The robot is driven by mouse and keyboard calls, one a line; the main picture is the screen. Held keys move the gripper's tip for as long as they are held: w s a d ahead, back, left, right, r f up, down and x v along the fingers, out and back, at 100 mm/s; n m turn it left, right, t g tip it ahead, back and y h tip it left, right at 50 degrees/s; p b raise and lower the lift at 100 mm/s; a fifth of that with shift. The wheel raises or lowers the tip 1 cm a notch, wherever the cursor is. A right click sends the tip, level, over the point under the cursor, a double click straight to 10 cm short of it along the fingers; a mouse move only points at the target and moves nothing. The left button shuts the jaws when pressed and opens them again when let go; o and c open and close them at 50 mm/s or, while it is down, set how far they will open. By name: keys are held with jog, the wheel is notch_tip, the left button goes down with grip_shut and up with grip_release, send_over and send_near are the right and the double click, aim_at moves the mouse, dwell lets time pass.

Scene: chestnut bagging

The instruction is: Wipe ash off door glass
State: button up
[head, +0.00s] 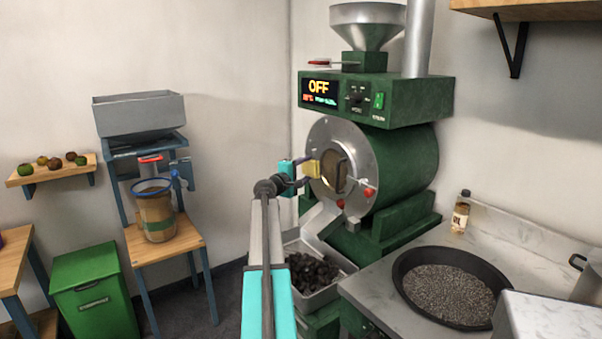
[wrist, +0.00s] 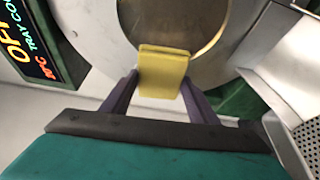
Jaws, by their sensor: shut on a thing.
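My gripper (head: 303,171) is shut on a yellow sponge (head: 312,169) in front of the green roaster's round metal door (head: 352,140). In the wrist view, the sponge (wrist: 163,72) sits between the purple fingers of my gripper (wrist: 160,92). It overlaps the lower edge of the brownish door glass (wrist: 185,22). In the head view, the door glass (head: 336,170) is just right of the sponge and looks brownish. I cannot tell whether the sponge touches the glass.
The roaster's display (head: 320,92) reads OFF. A tray of dark chestnuts (head: 335,285) sits below the door. A black pan (head: 398,262) and a bottle (head: 460,216) stand on the right counter. A bagging stand (head: 200,245) and green bin (head: 70,260) are at left.

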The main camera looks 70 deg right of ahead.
aim_at(319, 171)
jog(key=shift+s+d, duration=0.45)
jog(key=shift+d, duration=0.15)
jog(key=shift+s+d, duration=0.4)
jog(key=shift+d, duration=0.2)
jog(key=shift+s+d+b, duration=0.3)
jog(key=shift+s+d, duration=0.1)
jog(key=shift+d, duration=0.25)
dwell(0.5)
jog(key=shift+s+a, duration=0.1)
jog(key=shift+s+a, duration=0.45)
jog(key=shift+s, duration=0.25)
jog(key=shift+s+a, duration=0.45)
jog(key=shift+s, duration=0.2)
jog(key=shift+s+a, duration=0.1)
jog(key=shift+s+a+b, duration=0.2)
jog(key=shift+s+b, duration=0.1)
jog(key=shift+s, duration=0.1)
jog(key=shift+s+a, duration=0.3)
jog(key=shift+s, duration=0.3)
jog(key=shift+s+a, duration=0.25)
jog(key=shift+s, duration=0.3)
jog(key=shift+b, duration=0.35)
